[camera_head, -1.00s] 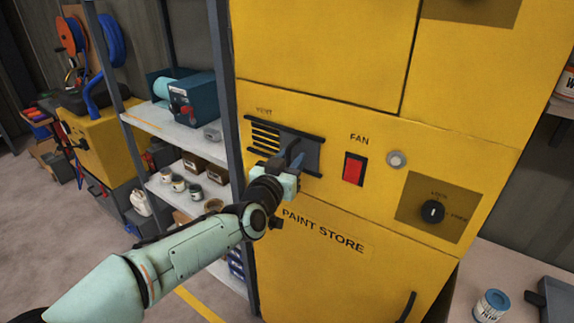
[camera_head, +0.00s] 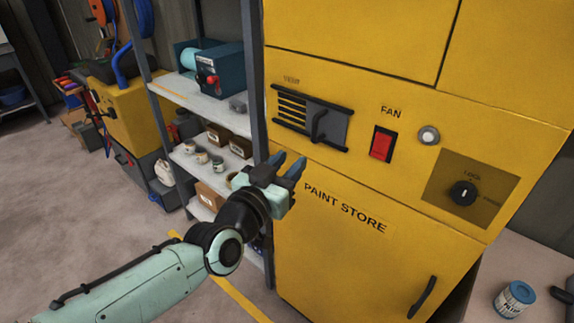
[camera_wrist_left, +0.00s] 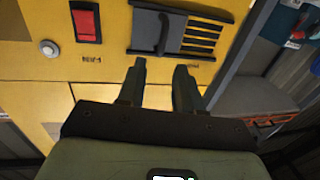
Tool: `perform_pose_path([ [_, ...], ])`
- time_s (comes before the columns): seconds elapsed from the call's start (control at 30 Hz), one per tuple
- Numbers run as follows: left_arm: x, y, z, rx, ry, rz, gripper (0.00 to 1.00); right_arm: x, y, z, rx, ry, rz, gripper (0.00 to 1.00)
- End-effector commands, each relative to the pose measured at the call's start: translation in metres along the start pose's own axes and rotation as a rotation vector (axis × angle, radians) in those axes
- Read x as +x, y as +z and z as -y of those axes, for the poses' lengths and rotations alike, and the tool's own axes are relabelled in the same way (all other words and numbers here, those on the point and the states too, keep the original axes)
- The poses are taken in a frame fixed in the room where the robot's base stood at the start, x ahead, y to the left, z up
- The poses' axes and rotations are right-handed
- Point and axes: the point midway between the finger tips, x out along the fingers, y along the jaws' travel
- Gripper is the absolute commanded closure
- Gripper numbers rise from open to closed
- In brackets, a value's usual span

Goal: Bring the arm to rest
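My left gripper (camera_head: 288,168) is in front of the yellow paint store cabinet (camera_head: 330,250), below and left of the vent. It is open and empty, with a gap between its two dark fingers in the left wrist view (camera_wrist_left: 160,85). The vent's sliding cover (camera_head: 328,124) has a dark handle and sits at the right of its rails, with slots bare on the left. The fingers are apart from the handle (camera_wrist_left: 162,40). My right gripper is not in view.
A red fan switch (camera_head: 381,145), a round button (camera_head: 429,135) and a lock knob (camera_head: 463,193) are on the cabinet. A grey shelf (camera_head: 185,90) with cans and boxes stands close left of it. A paint can (camera_head: 515,298) is at lower right. Open floor (camera_head: 60,220) lies left.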

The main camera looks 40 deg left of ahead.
Motion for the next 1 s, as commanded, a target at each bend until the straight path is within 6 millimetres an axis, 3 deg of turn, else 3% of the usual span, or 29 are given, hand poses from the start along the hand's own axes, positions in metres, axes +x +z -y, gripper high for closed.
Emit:
perform_pose_path([
  [0.43, 0.001, 0.001, 0.0, 0.0, 0.0, 0.002, 0.65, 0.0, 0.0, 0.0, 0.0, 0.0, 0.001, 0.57],
  [0.57, 0.012, 0.022, -0.002, -0.013, 0.008, 0.055, 0.65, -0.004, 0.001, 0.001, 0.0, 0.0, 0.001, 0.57],
  [0.67, 0.032, 0.069, -0.006, -0.043, 0.023, 0.167, 0.65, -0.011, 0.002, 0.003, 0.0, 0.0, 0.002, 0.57],
  [0.8, 0.052, 0.17, -0.019, -0.106, 0.047, 0.396, 0.65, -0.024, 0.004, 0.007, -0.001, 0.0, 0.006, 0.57],
  [0.9, 0.049, 0.246, -0.031, -0.155, 0.06, 0.57, 0.65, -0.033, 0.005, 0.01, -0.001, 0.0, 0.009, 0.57],
  [1.0, 0.031, 0.32, -0.044, -0.203, 0.068, 0.749, 0.65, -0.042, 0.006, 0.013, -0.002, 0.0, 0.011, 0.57],
])
